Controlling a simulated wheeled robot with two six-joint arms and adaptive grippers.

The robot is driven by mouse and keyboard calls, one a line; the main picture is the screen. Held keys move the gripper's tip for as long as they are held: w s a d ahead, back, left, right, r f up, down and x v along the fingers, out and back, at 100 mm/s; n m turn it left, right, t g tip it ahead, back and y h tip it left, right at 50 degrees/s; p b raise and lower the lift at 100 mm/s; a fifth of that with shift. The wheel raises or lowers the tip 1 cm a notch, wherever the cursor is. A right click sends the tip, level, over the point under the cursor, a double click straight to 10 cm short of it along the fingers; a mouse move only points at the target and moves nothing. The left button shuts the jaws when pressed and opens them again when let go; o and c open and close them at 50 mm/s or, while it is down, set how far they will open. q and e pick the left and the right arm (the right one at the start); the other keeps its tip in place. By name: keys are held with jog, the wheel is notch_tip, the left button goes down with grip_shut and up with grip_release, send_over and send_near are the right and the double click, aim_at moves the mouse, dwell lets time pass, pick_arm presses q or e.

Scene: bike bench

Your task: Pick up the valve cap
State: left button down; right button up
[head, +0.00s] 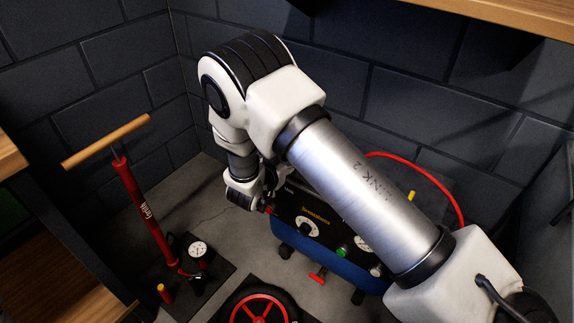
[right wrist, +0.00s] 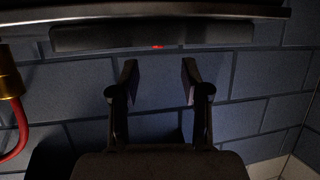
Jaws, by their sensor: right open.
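I cannot make out a valve cap for certain in either view. A small red post with a yellow top (head: 165,294) stands on the mat by the pump, but I cannot tell what it is. My right gripper (right wrist: 160,80) is open and empty in the right wrist view, its two fingers apart in front of the block wall. In the head view my right arm reaches in from the right and bends down beside the compressor; its gripper end is dark and partly hidden. My left gripper is not in view.
A blue air compressor (head: 297,254) with gauges stands by the wall, partly behind my arm. A red hose (head: 440,176) curves behind it. A red floor pump (head: 140,205) stands at left. A red wheel (head: 262,310) is at the bottom. Wooden shelves flank the left edge.

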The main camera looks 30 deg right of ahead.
jog(key=x, duration=0.2)
jog(key=b+x, duration=0.1)
jog(key=x, duration=0.1)
jog(key=b+x, duration=0.1)
jog(key=x, duration=0.1)
jog(key=shift+s+d, duration=0.1)
jog(key=shift+d, duration=0.35)
jog(key=shift+d+f, duration=0.1)
jog(key=shift+d, duration=0.1)
jog(key=shift+w+a, duration=0.1)
jog(key=shift+w, duration=0.25)
jog(key=c, duration=0.8)
jog(key=shift+s, duration=0.1)
